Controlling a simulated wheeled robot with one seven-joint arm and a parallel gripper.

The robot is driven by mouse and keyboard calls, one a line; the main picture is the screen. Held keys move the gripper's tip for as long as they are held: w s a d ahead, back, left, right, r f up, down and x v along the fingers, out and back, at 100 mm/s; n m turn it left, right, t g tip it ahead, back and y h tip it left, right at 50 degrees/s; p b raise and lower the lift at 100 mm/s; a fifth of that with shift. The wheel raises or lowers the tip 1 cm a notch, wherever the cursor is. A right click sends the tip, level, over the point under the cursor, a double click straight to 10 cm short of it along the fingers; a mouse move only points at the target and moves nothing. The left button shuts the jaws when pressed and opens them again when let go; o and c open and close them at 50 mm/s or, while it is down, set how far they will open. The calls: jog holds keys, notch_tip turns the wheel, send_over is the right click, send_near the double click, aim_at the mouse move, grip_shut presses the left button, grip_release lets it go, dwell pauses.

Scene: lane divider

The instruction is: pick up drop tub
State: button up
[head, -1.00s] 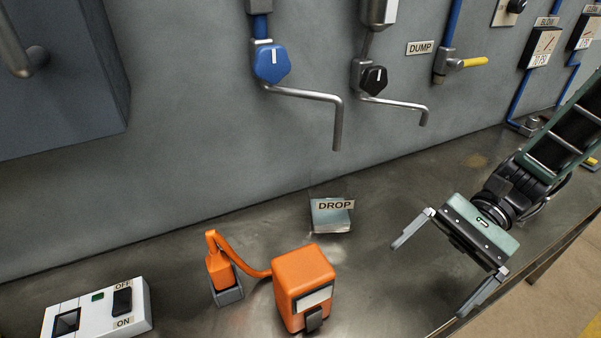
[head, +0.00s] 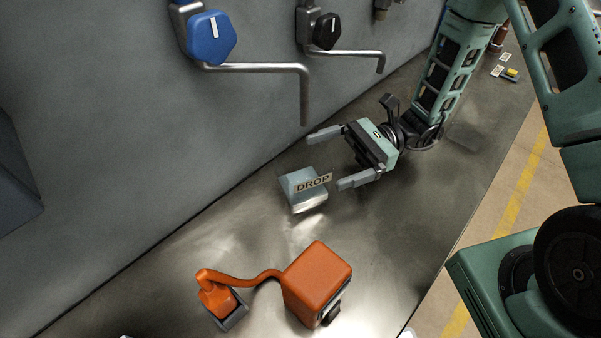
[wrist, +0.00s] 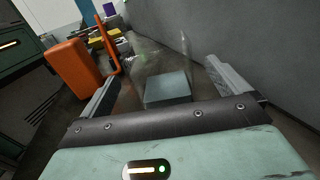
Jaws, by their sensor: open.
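The drop tub (head: 301,190) is a small pale blue-grey box with a DROP label, standing on the metal bench below the spouts. My gripper (head: 332,160) is open and empty. In the head view its two fingers point left toward the tub, which lies just beyond the fingertips and slightly lower in the picture. In the wrist view the tub (wrist: 168,88) shows between the two fingers, ahead of the palm. I cannot tell whether any finger touches it.
An orange device (head: 318,280) with a hose to an orange nozzle in a grey holder (head: 228,312) stands nearer on the bench. A bent metal spout (head: 304,95) under a blue knob (head: 210,37) hangs above and left of my gripper. The wall runs behind.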

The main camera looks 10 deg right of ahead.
aim_at(303, 124)
jog(key=a, duration=0.2)
jog(key=s+a+p, duration=0.1)
jog(key=a+p, duration=0.1)
jog(key=a, duration=0.1)
jog(key=shift+s+a+r, duration=0.15)
jog(key=shift+a+r, duration=0.1)
jog(key=shift+a, duration=0.05)
jog(key=shift+a+f, duration=0.1)
jog(key=shift+a, duration=0.35)
jog(key=c, duration=1.1)
jog(key=shift+r+b, duration=0.45)
jog(key=shift+r, duration=4.55)
